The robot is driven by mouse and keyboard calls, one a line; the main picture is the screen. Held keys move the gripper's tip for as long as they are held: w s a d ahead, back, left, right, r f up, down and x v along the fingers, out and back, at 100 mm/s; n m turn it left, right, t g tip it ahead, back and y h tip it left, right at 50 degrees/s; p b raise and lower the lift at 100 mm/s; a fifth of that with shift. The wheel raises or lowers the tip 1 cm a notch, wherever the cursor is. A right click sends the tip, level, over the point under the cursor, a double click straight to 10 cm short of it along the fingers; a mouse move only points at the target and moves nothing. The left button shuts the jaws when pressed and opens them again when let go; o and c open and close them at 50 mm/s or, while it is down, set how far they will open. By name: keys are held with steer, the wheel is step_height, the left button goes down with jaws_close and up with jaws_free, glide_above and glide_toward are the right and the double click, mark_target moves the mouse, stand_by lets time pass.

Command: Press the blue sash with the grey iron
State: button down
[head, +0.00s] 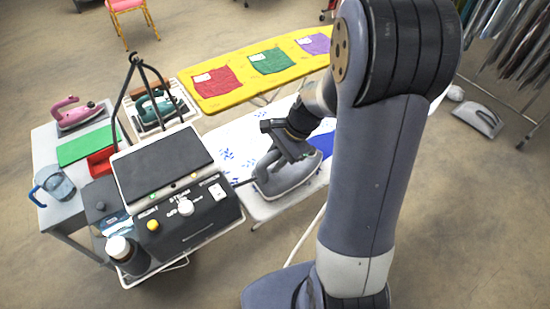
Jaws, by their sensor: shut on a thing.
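My gripper (285,148) is shut on the handle of the grey iron (290,181). The iron is over the near part of the white ironing board (222,143), which has a blue leaf pattern. I cannot tell whether its soleplate touches the board. The blue sash (324,143) lies on the board, just behind and right of the iron. My arm hides its right part, and the iron may overlap its near edge.
A black steam station (188,222) stands left of the iron. A pink iron (77,114) and a water jug (55,183) sit on the grey table. A teal iron (155,106) rests behind. A yellow board (217,103) holds red, green and purple cloths.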

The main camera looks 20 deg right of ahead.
mark_target(277, 150)
steer(key=r, duration=0.2)
steer(key=shift+w+d+r, duration=0.2)
steer(key=shift+r, duration=0.15)
steer(key=shift+s+r+p, duration=0.15)
steer(key=shift+r+p, duration=0.05)
steer(key=shift+p, duration=0.25)
steer(key=shift+r+p, duration=1.2)
steer(key=shift+r, duration=1.35)
steer(key=shift+a, duration=0.1)
